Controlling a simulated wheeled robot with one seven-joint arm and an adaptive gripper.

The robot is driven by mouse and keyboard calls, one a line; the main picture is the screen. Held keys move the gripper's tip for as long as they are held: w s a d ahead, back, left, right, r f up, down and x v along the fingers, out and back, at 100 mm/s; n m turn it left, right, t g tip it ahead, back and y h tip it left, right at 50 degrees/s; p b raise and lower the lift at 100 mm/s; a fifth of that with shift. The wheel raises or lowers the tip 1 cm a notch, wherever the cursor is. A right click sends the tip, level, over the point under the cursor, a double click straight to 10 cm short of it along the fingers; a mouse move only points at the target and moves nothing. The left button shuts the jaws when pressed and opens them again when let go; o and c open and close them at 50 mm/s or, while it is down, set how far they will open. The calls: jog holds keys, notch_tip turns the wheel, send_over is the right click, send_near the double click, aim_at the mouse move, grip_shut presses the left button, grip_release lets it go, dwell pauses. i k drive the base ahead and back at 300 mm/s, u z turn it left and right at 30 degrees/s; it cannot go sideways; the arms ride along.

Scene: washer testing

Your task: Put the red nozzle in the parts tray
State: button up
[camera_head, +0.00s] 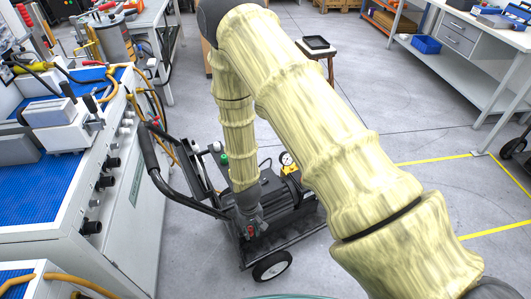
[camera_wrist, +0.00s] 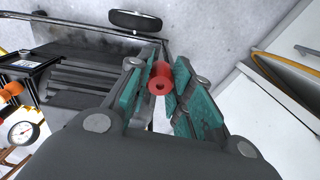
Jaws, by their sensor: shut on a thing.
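My gripper (camera_head: 249,222) hangs low over the pressure washer cart in the head view, pointing down. In the wrist view, my gripper (camera_wrist: 161,88) has its teal-padded fingers closed on the red nozzle (camera_wrist: 160,76), a short cylinder with a dark hole in its end. In the head view only a small bit of the red nozzle (camera_head: 250,232) shows at the fingertips. A black tray (camera_head: 316,43), which looks like the parts tray, sits on a small stand at the back, far from my gripper. Whether the nozzle touches the cart I cannot tell.
The washer cart has a black handle (camera_head: 149,150), a pressure gauge (camera_head: 287,159) and a wheel (camera_head: 272,266). A white bench with a blue mat (camera_head: 60,150) stands at the left. Another bench (camera_head: 470,55) is at the right. Grey floor is free at the right.

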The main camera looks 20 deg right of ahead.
aim_at(316, 44)
jog(key=k, duration=1.65)
jog(key=z, duration=1.65)
jog(key=i, duration=7.05)
jog(key=u, duration=0.1)
